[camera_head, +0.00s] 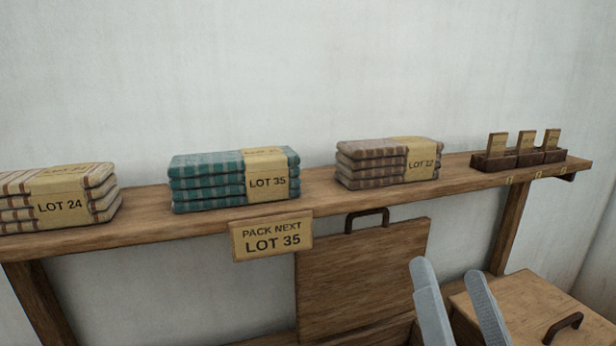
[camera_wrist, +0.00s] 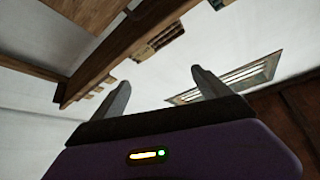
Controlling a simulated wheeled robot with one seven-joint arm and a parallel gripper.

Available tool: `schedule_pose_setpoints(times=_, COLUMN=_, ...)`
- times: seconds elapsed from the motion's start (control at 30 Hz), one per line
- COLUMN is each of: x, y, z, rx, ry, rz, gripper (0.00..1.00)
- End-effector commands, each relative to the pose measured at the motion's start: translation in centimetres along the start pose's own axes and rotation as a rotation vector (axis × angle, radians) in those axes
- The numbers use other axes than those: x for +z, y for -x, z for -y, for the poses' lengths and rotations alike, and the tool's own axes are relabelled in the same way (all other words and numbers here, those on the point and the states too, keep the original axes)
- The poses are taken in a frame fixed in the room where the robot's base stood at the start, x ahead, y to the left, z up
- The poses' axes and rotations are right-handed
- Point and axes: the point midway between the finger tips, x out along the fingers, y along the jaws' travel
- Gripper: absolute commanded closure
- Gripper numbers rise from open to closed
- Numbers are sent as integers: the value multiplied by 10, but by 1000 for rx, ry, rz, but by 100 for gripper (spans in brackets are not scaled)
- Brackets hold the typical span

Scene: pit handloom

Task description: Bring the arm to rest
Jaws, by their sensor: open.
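My gripper (camera_head: 456,300) shows at the lower right in the head view, its two grey fingers pointing up and apart. It is open with nothing between the fingers. It is in front of and below the wooden shelf (camera_head: 330,193), close to the wooden panel with a dark handle. In the wrist view my gripper (camera_wrist: 160,90) also shows open and empty, with a pale wall and a vent-like grille (camera_wrist: 235,80) beyond it. The rest of the arm is out of the head view.
A sign (camera_head: 271,237) reads "PACK NEXT LOT 35". An upright wooden panel (camera_head: 360,275) and a handled wooden box (camera_head: 525,300) are below.

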Motion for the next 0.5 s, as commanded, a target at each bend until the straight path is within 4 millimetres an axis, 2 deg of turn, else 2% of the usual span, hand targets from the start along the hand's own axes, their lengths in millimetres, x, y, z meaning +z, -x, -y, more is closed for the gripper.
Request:
schedule_pose_setpoints(times=0.03, x=7, y=18, z=-10, rx=44, ry=23, rz=9, gripper=13)
schedule_pose_setpoints(times=0.2, x=22, y=78, z=-35, rx=160, ry=141, rz=46, gripper=13)
schedule_pose_setpoints(times=0.5, x=41, y=191, z=-56, rx=271, ry=356, rz=220, gripper=13)
